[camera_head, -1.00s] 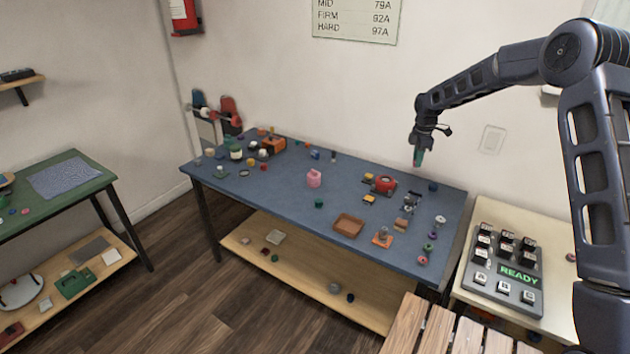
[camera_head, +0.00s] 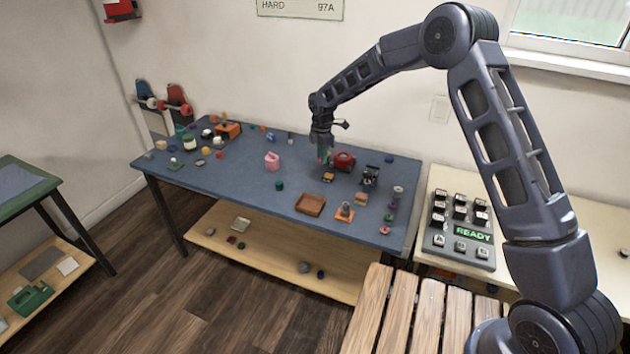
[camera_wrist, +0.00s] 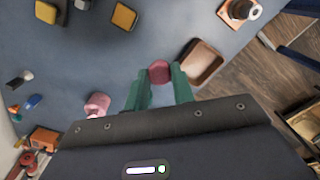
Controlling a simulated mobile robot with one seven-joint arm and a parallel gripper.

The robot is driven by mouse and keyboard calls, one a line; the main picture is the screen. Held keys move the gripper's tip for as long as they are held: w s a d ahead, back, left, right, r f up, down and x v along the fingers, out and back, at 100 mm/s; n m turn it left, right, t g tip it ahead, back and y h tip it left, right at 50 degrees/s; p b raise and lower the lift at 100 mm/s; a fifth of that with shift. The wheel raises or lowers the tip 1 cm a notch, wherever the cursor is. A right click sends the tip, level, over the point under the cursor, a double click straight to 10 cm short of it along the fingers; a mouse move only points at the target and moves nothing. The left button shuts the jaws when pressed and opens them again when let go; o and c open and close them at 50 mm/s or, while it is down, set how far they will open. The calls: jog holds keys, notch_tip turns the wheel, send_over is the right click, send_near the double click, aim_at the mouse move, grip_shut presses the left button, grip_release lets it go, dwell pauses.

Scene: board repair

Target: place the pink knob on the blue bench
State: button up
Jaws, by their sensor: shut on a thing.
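The pink knob (camera_wrist: 159,72) is a small, round, dusky pink piece held between the two green fingertips of my gripper (camera_wrist: 160,84) in the wrist view. In the head view my gripper (camera_head: 323,158) hangs fingers down over the right half of the blue bench (camera_head: 235,190), just left of a red round part. The knob is too small to make out clearly there. The bench top also fills much of the wrist view (camera_wrist: 180,28). I cannot tell how far the knob is above the bench.
A pink mug-like thing (camera_head: 272,161), a brown tray (camera_head: 310,204), an orange-based part (camera_head: 345,213) and the red part (camera_head: 344,161) stand around my gripper. Yellow blocks (camera_wrist: 124,16) lie near it.

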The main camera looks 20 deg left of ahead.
notch_tip(320, 180, down, 14)
jog(key=shift+r, duration=0.15)
dwell(0.4)
jog(key=o, duration=0.9)
jog(key=shift+o, duration=0.2)
notch_tip(320, 180, up, 12)
jog(key=shift+f, duration=0.1)
